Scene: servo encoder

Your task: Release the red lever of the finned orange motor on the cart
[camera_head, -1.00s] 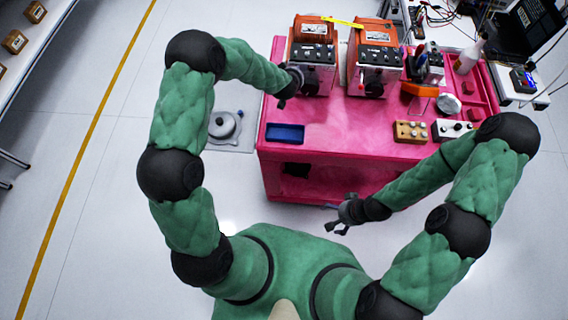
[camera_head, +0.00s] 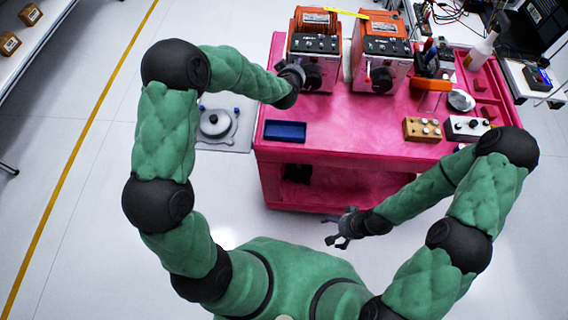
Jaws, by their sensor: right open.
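Two orange motors stand side by side at the back of the pink cart (camera_head: 335,132), a left one (camera_head: 313,24) and a right one (camera_head: 379,32). Each has a dark control panel on top and a black round part on its grey front. I cannot tell surely which one is finned. My right gripper (camera_head: 338,241) is open and empty, low in front of the cart.
A blue tray (camera_head: 285,131) lies at the cart's front left. A wooden block with knobs (camera_head: 421,129), a white box with knobs (camera_head: 467,127), an orange holder (camera_head: 433,84) and a spray bottle (camera_head: 480,52) fill the right side. The cart's middle front is clear.

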